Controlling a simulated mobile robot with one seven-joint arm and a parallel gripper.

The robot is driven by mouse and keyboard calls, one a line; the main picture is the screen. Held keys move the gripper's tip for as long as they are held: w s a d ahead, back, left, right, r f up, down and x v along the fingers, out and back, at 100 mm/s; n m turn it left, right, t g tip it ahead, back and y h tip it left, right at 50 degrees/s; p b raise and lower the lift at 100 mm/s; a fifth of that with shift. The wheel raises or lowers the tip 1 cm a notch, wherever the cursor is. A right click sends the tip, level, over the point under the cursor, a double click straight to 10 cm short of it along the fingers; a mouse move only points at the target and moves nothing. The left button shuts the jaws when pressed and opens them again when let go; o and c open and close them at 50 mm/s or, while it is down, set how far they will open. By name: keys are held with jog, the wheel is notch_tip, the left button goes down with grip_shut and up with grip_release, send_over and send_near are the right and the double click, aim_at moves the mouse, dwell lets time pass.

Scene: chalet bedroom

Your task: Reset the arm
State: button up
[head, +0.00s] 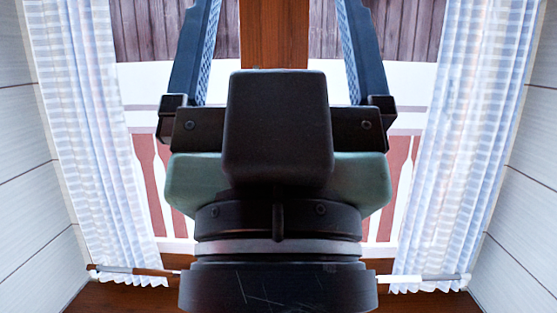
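My gripper (276,8) fills the middle of the head view, seen from behind its dark housing. Its two dark, ridged fingers point up in the picture, one on each side, with a wide gap between them. The gripper is open, and no object shows in the visible part of the gap. The finger ends reach the top edge of the picture, so the very tips may be cut off. My wrist is below it, and the rest of my arm is out of view.
Behind the gripper is a window with a brown wooden post (274,35) and a red and white railing (160,185). Pale striped curtains hang at the left (85,120) and right (475,130). A thin rod (425,278) runs along the bottom. White plank walls (22,170) flank both sides.

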notch_tip(320, 180, up, 16)
jog(key=p, duration=1.3)
jog(key=shift+f, duration=0.15)
dwell(0.9)
